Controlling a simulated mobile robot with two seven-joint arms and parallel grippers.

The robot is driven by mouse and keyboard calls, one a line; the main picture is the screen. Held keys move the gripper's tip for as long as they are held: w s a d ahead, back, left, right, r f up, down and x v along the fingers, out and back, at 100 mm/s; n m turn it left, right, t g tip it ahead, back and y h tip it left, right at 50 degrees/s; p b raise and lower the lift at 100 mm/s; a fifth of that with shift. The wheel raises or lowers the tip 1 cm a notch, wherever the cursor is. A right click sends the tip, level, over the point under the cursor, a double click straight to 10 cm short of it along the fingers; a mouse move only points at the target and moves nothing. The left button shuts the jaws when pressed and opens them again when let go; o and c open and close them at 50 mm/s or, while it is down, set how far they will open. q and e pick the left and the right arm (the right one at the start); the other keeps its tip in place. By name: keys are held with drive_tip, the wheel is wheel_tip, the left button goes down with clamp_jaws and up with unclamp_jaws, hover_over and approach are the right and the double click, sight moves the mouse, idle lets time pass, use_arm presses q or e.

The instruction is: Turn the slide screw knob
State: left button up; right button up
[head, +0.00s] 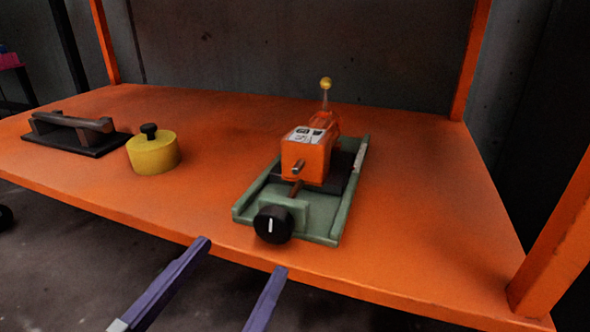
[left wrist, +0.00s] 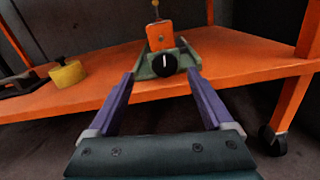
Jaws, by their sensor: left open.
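The slide screw knob (head: 273,225) is a round black knob with a white line, on the front end of a green slide base (head: 318,228) on the orange table. The white line stands close to upright. An orange block unit (head: 306,160) with a yellow-tipped lever (head: 326,84) sits on the slide. My left gripper (head: 240,257) is open, its two purple fingers in front of the table edge and short of the knob, touching nothing. In the left wrist view the knob (left wrist: 164,64) shows beyond and between the fingertips (left wrist: 160,76). My right gripper is not in view.
A yellow cylinder (head: 153,157) with a black top knob stands to the left on the orange table (head: 400,230). A dark plate with a bar handle (head: 72,123) lies further left. Orange posts (head: 560,230) rise at the right. The table right of the slide is clear.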

sight(270, 228)
use_arm(q)
drive_tip(key=x, duration=0.2)
drive_tip(key=b+x, duration=0.1)
drive_tip(key=x, duration=0.1)
drive_tip(key=b+x, duration=0.1)
drive_tip(key=x, duration=0.2)
drive_tip(key=shift+d+f, duration=0.3)
drive_tip(key=shift+f, duration=0.05)
drive_tip(key=shift+w, duration=0.15)
drive_tip(key=shift+s, duration=0.4)
drive_tip(key=shift+w, duration=0.25)
drive_tip(key=c, duration=0.4)
clamp_jaws()
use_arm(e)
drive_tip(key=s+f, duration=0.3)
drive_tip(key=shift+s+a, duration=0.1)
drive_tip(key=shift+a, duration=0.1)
